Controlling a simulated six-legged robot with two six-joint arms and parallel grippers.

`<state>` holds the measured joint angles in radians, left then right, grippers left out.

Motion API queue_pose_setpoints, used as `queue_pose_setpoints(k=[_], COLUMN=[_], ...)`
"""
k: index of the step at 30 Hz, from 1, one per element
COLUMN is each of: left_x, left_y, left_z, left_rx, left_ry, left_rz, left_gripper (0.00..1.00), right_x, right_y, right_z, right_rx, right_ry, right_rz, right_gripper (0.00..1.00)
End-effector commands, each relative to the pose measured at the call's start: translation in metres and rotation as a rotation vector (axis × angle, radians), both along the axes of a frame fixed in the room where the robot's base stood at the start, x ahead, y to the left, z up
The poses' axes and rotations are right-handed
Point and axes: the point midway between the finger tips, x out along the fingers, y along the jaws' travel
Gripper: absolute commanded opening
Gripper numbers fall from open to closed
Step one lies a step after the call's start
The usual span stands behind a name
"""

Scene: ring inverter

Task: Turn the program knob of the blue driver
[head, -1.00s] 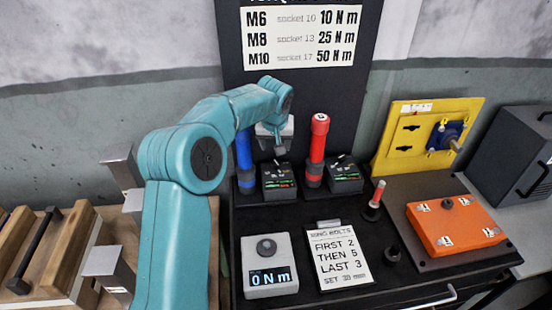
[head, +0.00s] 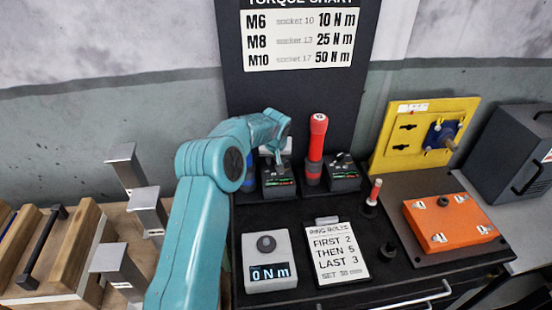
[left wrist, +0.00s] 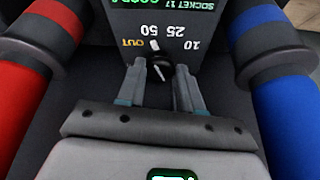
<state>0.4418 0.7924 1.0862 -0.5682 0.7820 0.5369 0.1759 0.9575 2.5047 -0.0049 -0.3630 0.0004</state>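The blue driver (head: 249,172) stands mostly hidden behind my left arm in the head view. In the left wrist view its blue shaft (left wrist: 285,115) runs along the right side. The dark program box (head: 278,184) next to it has a small green display. In the left wrist view a black knob with a white pointer (left wrist: 157,62) sits on its face by the marks OUT, 50, 25 and 10. My left gripper (left wrist: 161,72) is open, its fingertips on either side of the knob. I cannot tell whether they touch it. My right gripper is not in view.
The red driver (head: 316,140) stands right of the box, with a second program box (head: 342,178) beside it. In front are a torque meter (head: 270,262) reading 0 N m and a note card (head: 338,255).

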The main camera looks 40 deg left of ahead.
Motion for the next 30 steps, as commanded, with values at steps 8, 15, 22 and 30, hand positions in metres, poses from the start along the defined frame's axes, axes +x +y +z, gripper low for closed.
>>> queue_pose_setpoints(k=[8, 15, 22, 30], left_x=[-0.0003, -0.0012, -0.0012, -0.0011], left_y=[-0.0003, 0.0011, 0.0012, 0.0012], left_z=[0.0006, 0.0018, 0.0019, 0.0022], left_rx=[-0.003, -0.004, -0.002, -0.002], left_ry=[0.0, 0.0, -0.001, -0.002], left_rz=[-0.029, -0.213, -0.281, -0.28], left_gripper=[0.05, 0.05, 0.05, 0.52], right_x=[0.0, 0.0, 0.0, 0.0], right_y=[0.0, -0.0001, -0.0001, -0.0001], right_z=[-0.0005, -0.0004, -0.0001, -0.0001], right_rx=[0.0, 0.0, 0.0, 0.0], right_ry=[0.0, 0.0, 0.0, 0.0], right_rz=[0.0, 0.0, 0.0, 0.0], right_gripper=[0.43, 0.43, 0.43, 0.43])
